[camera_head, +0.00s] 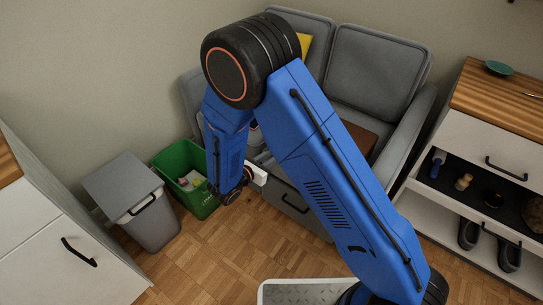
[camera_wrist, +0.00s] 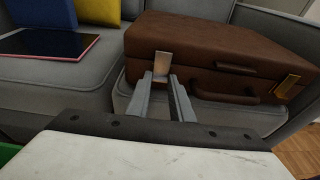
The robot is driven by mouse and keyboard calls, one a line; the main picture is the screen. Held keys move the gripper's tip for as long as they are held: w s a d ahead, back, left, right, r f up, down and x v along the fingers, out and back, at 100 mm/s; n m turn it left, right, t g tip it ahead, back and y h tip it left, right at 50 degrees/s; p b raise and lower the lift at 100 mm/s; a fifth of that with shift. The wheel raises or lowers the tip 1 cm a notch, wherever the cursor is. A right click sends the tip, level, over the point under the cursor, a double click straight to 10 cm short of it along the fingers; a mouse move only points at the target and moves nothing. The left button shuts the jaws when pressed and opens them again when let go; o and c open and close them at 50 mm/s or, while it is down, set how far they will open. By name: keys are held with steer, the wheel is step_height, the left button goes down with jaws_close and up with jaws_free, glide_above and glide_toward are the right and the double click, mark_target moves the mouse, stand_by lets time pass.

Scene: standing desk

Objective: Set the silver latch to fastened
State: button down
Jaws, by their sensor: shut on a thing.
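A brown suitcase (camera_wrist: 220,45) lies flat with its lid down on the grey sofa in the wrist view. A small silver latch plate (camera_wrist: 162,61) stands at its front left, over the lid's front edge. My gripper (camera_wrist: 161,80) reaches in from below, its two grey fingers shut on the lower end of the silver latch. I cannot tell whether the latch has caught. In the head view my blue arm hides most of the suitcase; a brown part (camera_head: 361,134) shows to its right, and the fingertips are hidden.
A brass latch (camera_wrist: 287,86) and a brown handle (camera_wrist: 223,94) are on the suitcase front. A dark tablet (camera_wrist: 45,43) and cushions are to the left. The head view shows a green bin (camera_head: 205,207), a grey bin (camera_head: 150,225) and an open drawer (camera_head: 475,185).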

steer(key=shift+w+d+f+t, duration=0.1)
steer(key=shift+f+t, duration=0.05)
steer(key=shift+t, duration=0.15)
stand_by(0.4)
steer(key=c, duration=1.6)
jaws_free()
steer(key=shift+o, duration=0.2)
steer(key=v, duration=1.7)
steer(key=shift+a+f, duration=0.2)
steer(key=shift+a, duration=0.1)
